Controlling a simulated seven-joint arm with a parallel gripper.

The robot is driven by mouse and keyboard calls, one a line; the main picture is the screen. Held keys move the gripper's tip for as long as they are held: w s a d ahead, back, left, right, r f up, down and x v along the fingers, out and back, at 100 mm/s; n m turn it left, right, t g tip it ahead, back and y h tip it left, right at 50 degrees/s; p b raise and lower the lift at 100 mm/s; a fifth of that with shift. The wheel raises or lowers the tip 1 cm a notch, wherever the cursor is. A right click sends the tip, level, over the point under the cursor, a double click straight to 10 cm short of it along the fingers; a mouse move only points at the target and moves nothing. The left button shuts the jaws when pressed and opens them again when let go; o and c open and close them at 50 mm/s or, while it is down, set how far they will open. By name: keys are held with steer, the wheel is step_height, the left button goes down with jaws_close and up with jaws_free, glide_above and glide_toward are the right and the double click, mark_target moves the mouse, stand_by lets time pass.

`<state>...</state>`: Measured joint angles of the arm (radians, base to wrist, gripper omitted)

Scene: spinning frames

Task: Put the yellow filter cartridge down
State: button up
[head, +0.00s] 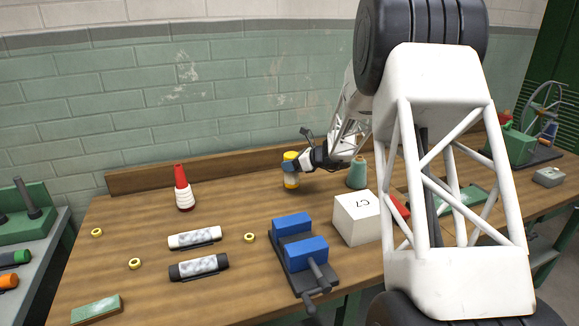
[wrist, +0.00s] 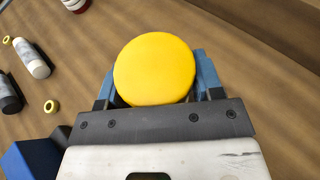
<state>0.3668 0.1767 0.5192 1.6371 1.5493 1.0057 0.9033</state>
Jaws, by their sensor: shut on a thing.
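The yellow filter cartridge (head: 290,170) is upright near the back of the wooden bench, with a yellow cap, a pale middle and a yellow lower band. In the wrist view its round yellow top (wrist: 155,69) fills the space between the fingers. My gripper (head: 291,165) is shut on the cartridge from the right side, with a blue finger across its upper part. The gripper also shows in the wrist view (wrist: 155,80), one blue finger on each side. I cannot tell whether the cartridge's base touches the bench.
A red-topped white cone (head: 184,188) stands to the left. A blue-jawed vise (head: 300,248), a white cube (head: 358,218) and a teal cone (head: 357,173) stand nearer or to the right. Two cylinders (head: 194,238) lie front left. The bench (head: 240,200) is clear left of the cartridge.

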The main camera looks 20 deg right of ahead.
steer(key=w, duration=0.2)
steer(key=w+d, duration=0.1)
steer(key=w, duration=0.2)
steer(key=shift+f, duration=0.2)
steer(key=shift+f, duration=1.75)
steer(key=shift+f, duration=0.2)
steer(key=o, duration=1)
steer(key=shift+r, duration=0.2)
steer(key=v, duration=1.2)
steer(key=shift+f, duration=0.15)
